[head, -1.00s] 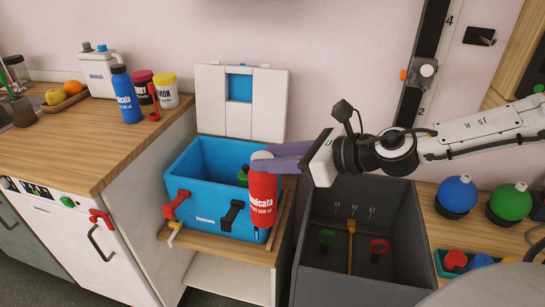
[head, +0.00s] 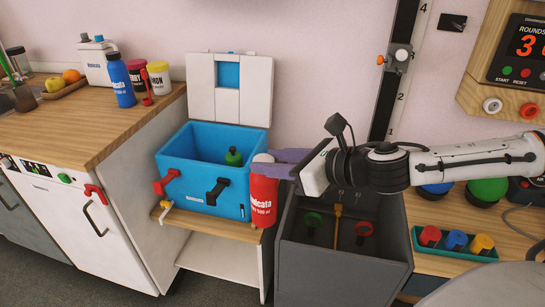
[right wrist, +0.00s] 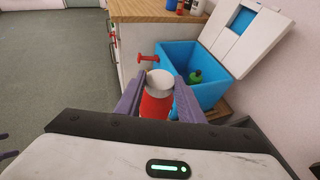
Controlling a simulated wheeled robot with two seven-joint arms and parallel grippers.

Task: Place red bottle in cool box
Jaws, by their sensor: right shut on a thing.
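The red bottle (head: 263,196) has a white cap and is upright in the head view, just right of the cool box's front right corner. My right gripper (head: 268,165) is shut on it near its top; its purple fingers also flank the bottle (right wrist: 157,103) in the right wrist view. The blue cool box (head: 196,190) stands open on a wooden shelf, its white lid (head: 256,95) raised at the back. A green bottle (head: 233,157) is inside the box at the right; the rest of the inside looks clear.
A grey bin (head: 305,260) with tools stands right of the cool box. A wooden counter (head: 60,130) to the left holds a blue bottle (head: 119,82) and tubs.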

